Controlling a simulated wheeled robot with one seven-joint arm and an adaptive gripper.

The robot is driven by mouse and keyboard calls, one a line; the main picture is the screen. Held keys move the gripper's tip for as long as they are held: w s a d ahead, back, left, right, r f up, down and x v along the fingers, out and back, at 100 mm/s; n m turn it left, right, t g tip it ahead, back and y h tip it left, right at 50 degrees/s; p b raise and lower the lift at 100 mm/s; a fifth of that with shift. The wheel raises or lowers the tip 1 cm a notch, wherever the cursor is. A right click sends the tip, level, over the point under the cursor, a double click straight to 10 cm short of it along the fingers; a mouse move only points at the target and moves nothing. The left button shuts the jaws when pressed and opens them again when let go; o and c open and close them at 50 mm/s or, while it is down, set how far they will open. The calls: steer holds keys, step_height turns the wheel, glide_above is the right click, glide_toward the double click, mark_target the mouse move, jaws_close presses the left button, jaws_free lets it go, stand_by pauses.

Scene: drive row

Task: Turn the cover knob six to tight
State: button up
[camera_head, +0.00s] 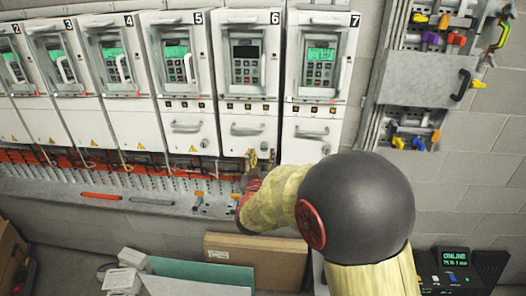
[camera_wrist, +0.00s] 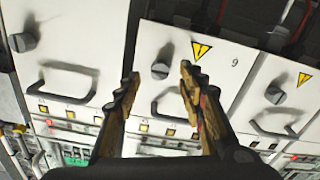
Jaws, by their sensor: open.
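Drive cabinet six (camera_head: 248,60) has a white lower cover (camera_head: 235,112) with a bar handle (camera_head: 248,129). In the wrist view, which shows the row upside down, the cover's round grey knob (camera_wrist: 160,70) lies between my fingertips, beside a yellow warning triangle (camera_wrist: 201,49). The marking that reads as a 9 is an inverted 6. My gripper (camera_wrist: 158,85) is open, with one finger on either side of the knob; I cannot tell whether they touch it. In the head view my gripper (camera_head: 261,158) is at the cover's lower edge and hides the knob.
Cabinet five (camera_head: 180,60) and cabinet seven (camera_head: 319,60) flank six, with similar covers and knobs. A grey ledge (camera_head: 60,190) with tools runs below. A cardboard sheet (camera_head: 258,252) leans below my arm. A panel of coloured padlocks (camera_head: 425,75) hangs at right.

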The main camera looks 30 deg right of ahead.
mark_target(264, 148)
steer(key=shift+x, duration=1.75)
steer(key=shift+c, duration=0.4)
jaws_close()
